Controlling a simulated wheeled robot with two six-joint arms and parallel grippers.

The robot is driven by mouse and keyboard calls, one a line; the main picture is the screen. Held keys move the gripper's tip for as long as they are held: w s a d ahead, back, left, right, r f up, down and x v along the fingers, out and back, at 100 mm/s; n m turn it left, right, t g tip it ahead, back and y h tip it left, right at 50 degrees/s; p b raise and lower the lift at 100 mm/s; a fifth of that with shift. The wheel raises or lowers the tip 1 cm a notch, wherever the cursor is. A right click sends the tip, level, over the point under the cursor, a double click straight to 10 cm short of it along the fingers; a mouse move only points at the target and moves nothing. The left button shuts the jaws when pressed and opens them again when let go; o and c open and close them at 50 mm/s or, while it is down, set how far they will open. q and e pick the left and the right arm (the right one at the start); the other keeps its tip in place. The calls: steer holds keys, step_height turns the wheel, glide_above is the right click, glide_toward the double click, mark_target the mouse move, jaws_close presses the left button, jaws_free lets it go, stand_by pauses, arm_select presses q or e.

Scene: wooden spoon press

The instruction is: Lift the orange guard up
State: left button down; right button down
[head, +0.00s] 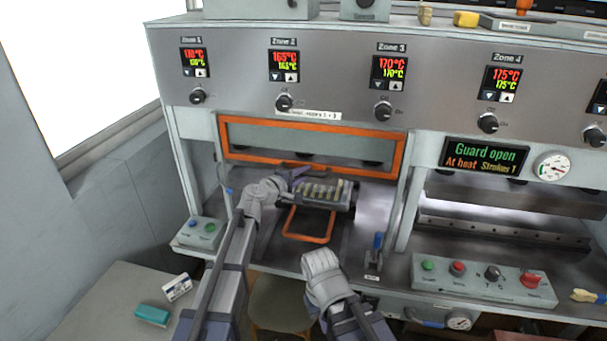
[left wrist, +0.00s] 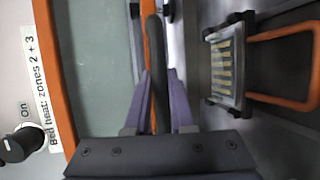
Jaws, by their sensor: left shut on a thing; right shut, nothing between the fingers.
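The orange guard (head: 395,160) is an orange frame around a clear pane across the press opening. Its lower bar sits above the tray, leaving a gap below. A dark handle (left wrist: 157,60) runs along the guard's lower bar. My left gripper (head: 297,174) is at that bar; in the left wrist view its purple fingers (left wrist: 157,95) are closed on both sides of the handle. My right gripper (head: 321,264) is low in front of the press, apart from the guard; its fingers are hidden, and nothing shows in it.
A tray with several wooden pieces (head: 326,193) and an orange loop handle (head: 308,238) lies below the guard. The display (head: 485,157) reads "Guard open". A blue-handled lever (head: 377,246) and a button panel (head: 483,279) stand to the right. A small button box (head: 203,232) is at left.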

stand_by(0.3)
arm_select(q)
steer(key=c, duration=0.8)
jaws_free()
steer(key=shift+o, duration=0.2)
steer(key=p+v, duration=0.1)
steer(key=v, duration=0.7)
steer(key=shift+d, duration=0.1)
